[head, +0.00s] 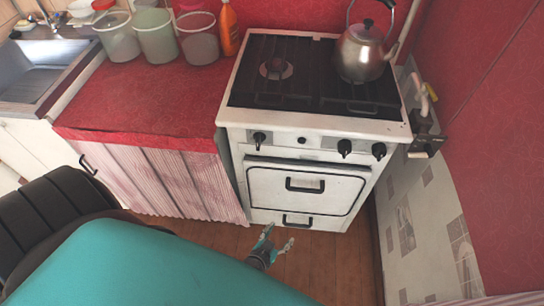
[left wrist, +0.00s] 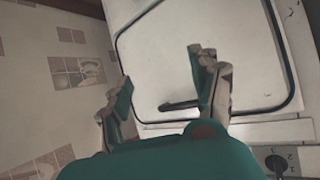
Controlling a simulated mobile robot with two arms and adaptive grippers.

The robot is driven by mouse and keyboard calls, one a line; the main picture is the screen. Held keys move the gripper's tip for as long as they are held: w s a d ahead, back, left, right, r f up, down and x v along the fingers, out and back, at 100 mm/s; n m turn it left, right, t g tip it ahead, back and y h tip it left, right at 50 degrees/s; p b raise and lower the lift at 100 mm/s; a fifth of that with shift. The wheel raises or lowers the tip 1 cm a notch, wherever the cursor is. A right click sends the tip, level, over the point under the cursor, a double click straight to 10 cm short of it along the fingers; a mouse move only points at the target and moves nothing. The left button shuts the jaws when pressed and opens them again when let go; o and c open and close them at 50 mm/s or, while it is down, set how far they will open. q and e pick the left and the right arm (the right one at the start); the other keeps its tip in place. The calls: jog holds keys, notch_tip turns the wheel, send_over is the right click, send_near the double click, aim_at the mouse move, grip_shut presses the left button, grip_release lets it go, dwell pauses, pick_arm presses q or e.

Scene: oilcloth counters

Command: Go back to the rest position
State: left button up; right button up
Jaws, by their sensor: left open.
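My left gripper (head: 275,245) shows in the head view low in front of the white stove (head: 255,180), above the wooden floor. Its fingers are apart and nothing is between them. In the left wrist view the open gripper (left wrist: 160,85) is in front of the stove's door (left wrist: 160,50), with the dark door handle (left wrist: 180,104) behind the fingers. I cannot tell whether the gripper touches the stove. My right gripper does not show in either view.
A metal kettle (head: 362,52) stands on the stove top. Left of the stove is a red counter (head: 140,95) with several containers and an orange bottle (head: 228,28). A dark chair (head: 50,215) is at the lower left. Wooden floor (head: 330,265) shows before the stove.

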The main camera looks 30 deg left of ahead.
pick_arm(q)
jog(key=shift+s+f, duration=0.1)
dwell(0.5)
jog(key=s+a+f+g, duration=0.1)
jog(key=s+f+g, duration=0.2)
jog(key=s, duration=0.6)
jog(key=s+a+f+m+g, duration=0.1)
jog(key=s+a+f+g, duration=0.1)
jog(key=s+f, duration=0.6)
jog(key=s+a+f+m+g, duration=0.1)
jog(key=s+f+g, duration=0.4)
jog(key=s, duration=0.6)
jog(key=shift+a+f, duration=0.15)
jog(key=shift+f, duration=0.25)
